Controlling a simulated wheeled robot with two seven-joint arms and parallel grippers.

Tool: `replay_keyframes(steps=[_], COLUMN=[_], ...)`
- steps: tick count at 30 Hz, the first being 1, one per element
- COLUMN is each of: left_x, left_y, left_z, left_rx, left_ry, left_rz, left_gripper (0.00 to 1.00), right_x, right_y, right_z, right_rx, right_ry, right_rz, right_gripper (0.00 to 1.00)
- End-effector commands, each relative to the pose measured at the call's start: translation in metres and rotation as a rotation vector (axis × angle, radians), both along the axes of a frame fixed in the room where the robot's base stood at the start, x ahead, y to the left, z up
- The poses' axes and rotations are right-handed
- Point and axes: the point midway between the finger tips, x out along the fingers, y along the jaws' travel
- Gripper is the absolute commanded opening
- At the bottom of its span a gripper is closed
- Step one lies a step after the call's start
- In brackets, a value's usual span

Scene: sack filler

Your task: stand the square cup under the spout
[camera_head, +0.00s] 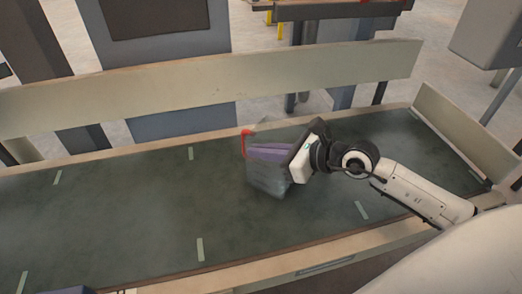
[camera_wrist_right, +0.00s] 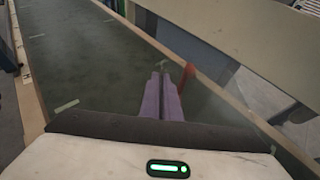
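The square cup (camera_head: 268,180) looks like a clear, see-through box with a red part (camera_head: 246,143) at its left. It is at the middle of the green bench top, around my right gripper's purple fingers. My right gripper (camera_head: 255,151) reaches in from the right, its fingers pointing left. In the right wrist view the fingers (camera_wrist_right: 163,85) lie close together with only a thin dark line between them, seemingly on a cup wall. The red part (camera_wrist_right: 187,76) stands just right of their tips. The cup's clear walls are hard to make out there. I cannot pick out the spout. My left gripper is out of view.
The green bench top (camera_head: 120,215) is mostly clear, with several pale tape marks. A beige board (camera_head: 200,85) runs along its back and another (camera_head: 465,130) closes the right end. A grey box (camera_head: 487,35) hangs at the upper right.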

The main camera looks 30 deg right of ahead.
Motion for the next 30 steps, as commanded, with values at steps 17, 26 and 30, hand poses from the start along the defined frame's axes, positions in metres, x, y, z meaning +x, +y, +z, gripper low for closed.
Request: replay_keyframes(steps=[17, 26, 30], left_x=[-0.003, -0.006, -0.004], left_y=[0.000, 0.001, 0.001], left_z=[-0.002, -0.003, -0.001], left_rx=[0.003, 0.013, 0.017], left_ry=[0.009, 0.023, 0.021], left_rz=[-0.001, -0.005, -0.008], left_gripper=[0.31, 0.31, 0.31], right_x=[-0.001, -0.037, -0.054], right_y=[-0.001, -0.022, -0.031], right_z=[0.003, 0.017, 0.025], right_rx=[-0.001, -0.003, -0.003], right_ry=[0.001, 0.006, 0.006], right_rz=[0.000, 0.000, 0.000], right_gripper=[0.22, 0.22, 0.22])
